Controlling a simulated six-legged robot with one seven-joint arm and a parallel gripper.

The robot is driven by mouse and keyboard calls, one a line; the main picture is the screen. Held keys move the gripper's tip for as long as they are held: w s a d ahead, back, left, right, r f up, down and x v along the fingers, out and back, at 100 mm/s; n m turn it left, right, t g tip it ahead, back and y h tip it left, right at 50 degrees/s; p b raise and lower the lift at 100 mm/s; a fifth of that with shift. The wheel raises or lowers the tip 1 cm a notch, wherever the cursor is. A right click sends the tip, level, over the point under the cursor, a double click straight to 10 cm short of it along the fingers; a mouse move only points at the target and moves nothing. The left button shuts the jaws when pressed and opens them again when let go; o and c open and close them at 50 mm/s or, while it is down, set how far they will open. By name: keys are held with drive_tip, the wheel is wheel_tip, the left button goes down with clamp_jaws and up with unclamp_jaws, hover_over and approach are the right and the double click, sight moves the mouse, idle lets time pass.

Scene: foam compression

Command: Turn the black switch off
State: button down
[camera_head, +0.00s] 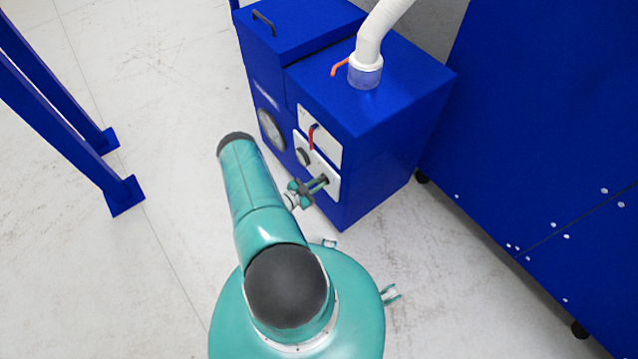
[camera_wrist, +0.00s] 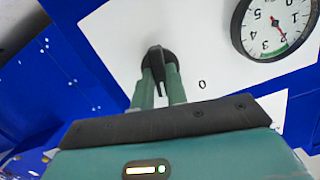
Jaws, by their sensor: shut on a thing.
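The black switch (camera_wrist: 155,58) is a round knob with a raised bar, on a white panel (camera_wrist: 205,35) in the wrist view. A "0" is printed beside it. My gripper (camera_wrist: 160,76) has its two green fingers on either side of the bar, shut on it. The bar shows between the fingertips. In the head view, my gripper (camera_head: 324,182) reaches the lower white panel on the front of the blue machine (camera_head: 385,150). There the switch is mostly hidden by the fingers.
A round gauge (camera_wrist: 275,28) with a red needle sits beside the switch. An orange-red lever (camera_head: 311,136) is above it on the machine. A white hose (camera_head: 375,35) rises from the top. A large blue cabinet (camera_head: 545,120) stands right; blue legs (camera_head: 70,130) stand left. Floor between is clear.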

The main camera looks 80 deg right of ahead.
drive_tip(key=n+y, duration=0.1)
drive_tip(key=n, duration=0.4)
drive_tip(key=shift+w+f+g, duration=0.1)
drive_tip(key=shift+f+g, duration=0.05)
drive_tip(key=shift+g, duration=0.25)
drive_tip(key=n+g, duration=0.1)
drive_tip(key=n, duration=0.2)
drive_tip(key=shift+d+n, duration=0.1)
drive_tip(key=shift+n, duration=0.3)
drive_tip(key=c, duration=1.7)
unclamp_jaws()
drive_tip(key=o, duration=1.3)
drive_tip(key=shift+w, duration=0.1)
drive_tip(key=v, duration=0.7)
drive_tip(key=shift+s+a+f, duration=0.2)
drive_tip(key=shift+s+a, duration=0.05)
